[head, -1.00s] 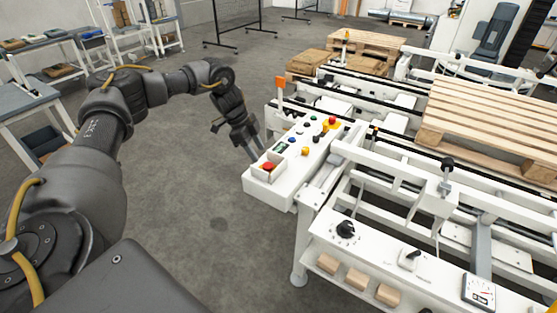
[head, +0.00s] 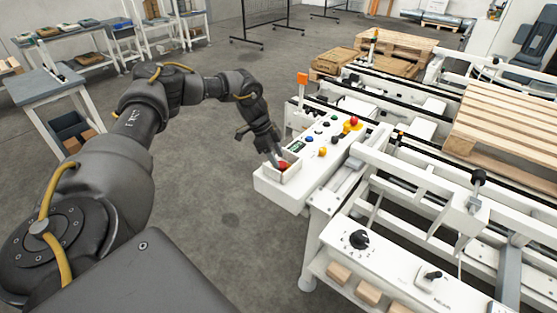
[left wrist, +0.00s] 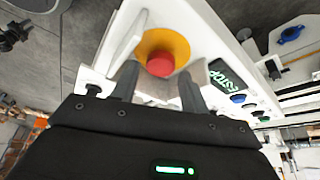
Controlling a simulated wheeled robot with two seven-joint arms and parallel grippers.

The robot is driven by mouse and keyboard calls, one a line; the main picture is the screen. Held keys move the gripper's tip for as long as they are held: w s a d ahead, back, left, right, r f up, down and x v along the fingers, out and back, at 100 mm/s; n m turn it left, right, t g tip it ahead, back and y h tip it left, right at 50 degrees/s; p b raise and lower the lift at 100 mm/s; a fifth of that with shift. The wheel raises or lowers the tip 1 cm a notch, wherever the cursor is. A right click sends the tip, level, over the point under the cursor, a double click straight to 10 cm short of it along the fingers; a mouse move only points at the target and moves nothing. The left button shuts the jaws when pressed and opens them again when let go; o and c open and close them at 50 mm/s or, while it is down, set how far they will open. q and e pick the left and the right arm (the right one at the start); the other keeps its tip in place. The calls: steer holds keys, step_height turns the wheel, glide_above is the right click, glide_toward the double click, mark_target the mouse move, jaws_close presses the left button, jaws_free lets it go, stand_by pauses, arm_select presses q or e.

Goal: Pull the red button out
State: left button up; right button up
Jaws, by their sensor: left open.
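The red button (left wrist: 160,64) is a round mushroom head on a yellow disc, inside a low white surround at the near end of the white control panel (head: 268,182). In the head view the red button (head: 283,164) is partly covered by my left gripper (head: 274,160). In the left wrist view my left gripper (left wrist: 160,85) is open, with one finger on each side of the button's lower part. The button is between or just beyond the fingertips; I cannot tell whether they touch it. My right gripper is not in view.
The panel carries a second red button (head: 354,120) on yellow at its far end and several small coloured buttons. An orange-topped post (head: 302,79) stands behind it. A wooden pallet (head: 505,115) lies on the conveyor at right. The floor left of the panel is clear.

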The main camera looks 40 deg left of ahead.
arm_select(q)
steer(key=shift+x, duration=1.05)
jaws_close()
steer(key=shift+r+p, duration=0.6)
steer(key=shift+p, duration=0.3)
steer(key=shift+r+p, duration=0.15)
steer(key=shift+p, duration=0.15)
steer(key=shift+w, duration=0.1)
steer(key=shift+c, duration=1)
jaws_free()
steer(key=shift+o, duration=1)
steer(key=shift+r, duration=0.1)
steer(key=v, duration=1)
steer(key=shift+a+r+b, duration=0.15)
steer(key=shift+r+b, duration=0.15)
steer(key=shift+b, duration=0.1)
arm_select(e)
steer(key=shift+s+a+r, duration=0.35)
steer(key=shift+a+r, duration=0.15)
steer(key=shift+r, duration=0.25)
